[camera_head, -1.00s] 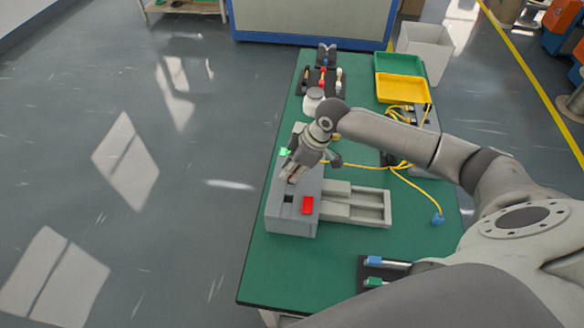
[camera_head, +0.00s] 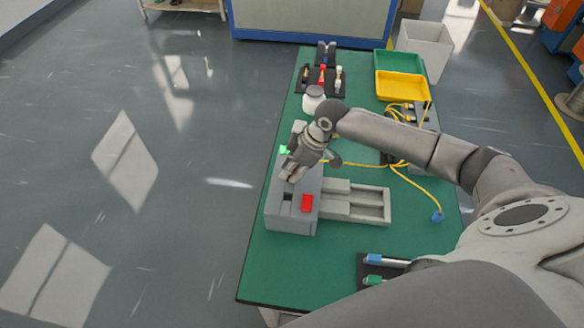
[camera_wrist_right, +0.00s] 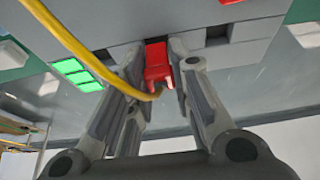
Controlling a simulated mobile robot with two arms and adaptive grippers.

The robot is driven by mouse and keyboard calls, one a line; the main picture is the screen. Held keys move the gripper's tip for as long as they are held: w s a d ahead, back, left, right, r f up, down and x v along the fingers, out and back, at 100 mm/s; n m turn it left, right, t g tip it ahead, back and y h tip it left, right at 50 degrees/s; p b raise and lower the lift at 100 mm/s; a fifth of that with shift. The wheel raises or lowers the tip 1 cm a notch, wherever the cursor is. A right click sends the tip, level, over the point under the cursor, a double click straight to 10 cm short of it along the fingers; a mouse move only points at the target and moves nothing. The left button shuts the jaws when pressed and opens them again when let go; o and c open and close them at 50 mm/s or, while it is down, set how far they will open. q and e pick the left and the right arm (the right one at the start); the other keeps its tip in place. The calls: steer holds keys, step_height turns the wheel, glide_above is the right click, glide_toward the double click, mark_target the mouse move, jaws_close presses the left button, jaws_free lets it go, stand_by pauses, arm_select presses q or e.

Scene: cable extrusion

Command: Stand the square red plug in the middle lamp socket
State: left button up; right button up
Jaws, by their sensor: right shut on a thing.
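The grey socket box (camera_head: 285,222) stands on the green table. A green lamp (camera_head: 285,150) glows at its far end; it also shows in the right wrist view (camera_wrist_right: 78,73). My right gripper (camera_head: 290,179) is low over the box's middle. In the right wrist view its fingers (camera_wrist_right: 160,72) are shut on a red plug (camera_wrist_right: 157,58), right at the box face; how deep it sits cannot be told. A dark square opening (camera_wrist_right: 217,34) shows beside it. My left gripper is out of view.
A yellow cable (camera_wrist_right: 75,45) passes close to the fingers in the right wrist view. A grey slotted tray (camera_head: 372,206) adjoins the box. A white jar (camera_head: 313,99) stands behind my gripper. Yellow (camera_head: 402,87) and green bins are at the back right.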

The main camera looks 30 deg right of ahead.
steer(key=shift+f, duration=0.45)
steer(key=shift+s+f+b, duration=0.2)
steer(key=shift+f+b, duration=0.05)
steer(key=shift+b, duration=0.05)
steer(key=shift+s+f, duration=0.3)
steer(key=shift+f, duration=0.05)
steer(key=o, duration=0.9)
steer(key=shift+a, duration=0.1)
steer(key=shift+w+f, duration=0.25)
steer(key=shift+w, duration=0.1)
steer(key=shift+s+r, duration=0.1)
steer(key=shift+r, duration=0.15)
